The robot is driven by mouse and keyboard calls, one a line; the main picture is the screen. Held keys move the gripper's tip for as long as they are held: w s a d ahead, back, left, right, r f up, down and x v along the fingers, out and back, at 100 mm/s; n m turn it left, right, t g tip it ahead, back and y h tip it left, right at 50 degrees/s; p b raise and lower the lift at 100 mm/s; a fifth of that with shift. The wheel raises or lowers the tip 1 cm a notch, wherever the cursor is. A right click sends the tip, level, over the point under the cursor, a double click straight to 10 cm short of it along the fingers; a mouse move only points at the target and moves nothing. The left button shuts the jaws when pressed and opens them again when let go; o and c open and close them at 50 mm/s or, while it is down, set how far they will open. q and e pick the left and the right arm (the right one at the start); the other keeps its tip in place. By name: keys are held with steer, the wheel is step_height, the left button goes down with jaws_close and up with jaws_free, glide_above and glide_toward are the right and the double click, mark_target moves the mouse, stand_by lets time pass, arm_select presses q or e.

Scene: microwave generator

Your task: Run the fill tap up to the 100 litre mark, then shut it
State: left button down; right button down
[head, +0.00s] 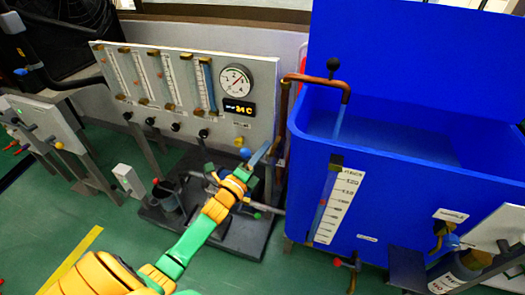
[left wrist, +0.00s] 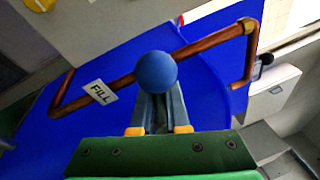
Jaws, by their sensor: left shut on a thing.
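The fill tap's copper pipe (head: 318,79) bends over the rim of the blue tank (head: 400,185), and a pale blue water stream (head: 339,123) falls from its spout. In the left wrist view, a white FILL label (left wrist: 100,92) hangs by the pipe (left wrist: 195,48). My left gripper (head: 262,154) is shut on the tap's blue ball knob (left wrist: 157,72), which sits at its fingertips; the knob is hard to make out in the head view. The level scale (head: 341,205) stands on the tank's front beside a sight tube; its numbers and level are too small to read surely. My right gripper is not in view.
A panel of flow tubes (head: 165,80) with a round gauge (head: 236,82) stands left of the tank. A dark platform (head: 235,235) lies below my left arm. Valves and a dark stand (head: 405,268) crowd the tank's lower right. Green floor is clear at the front left.

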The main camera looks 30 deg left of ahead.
arm_select(q)
steer(key=shift+f, duration=0.1)
stand_by(0.7)
steer(key=n+b, duration=0.1)
steer(key=n, duration=0.1)
steer(key=f+n+y+b, duration=0.1)
steer(key=n, duration=0.1)
steer(key=shift+a+t, duration=0.15)
steer(key=shift+t, duration=0.25)
steer(key=c, duration=0.9)
jaws_free()
steer(key=shift+s, duration=0.1)
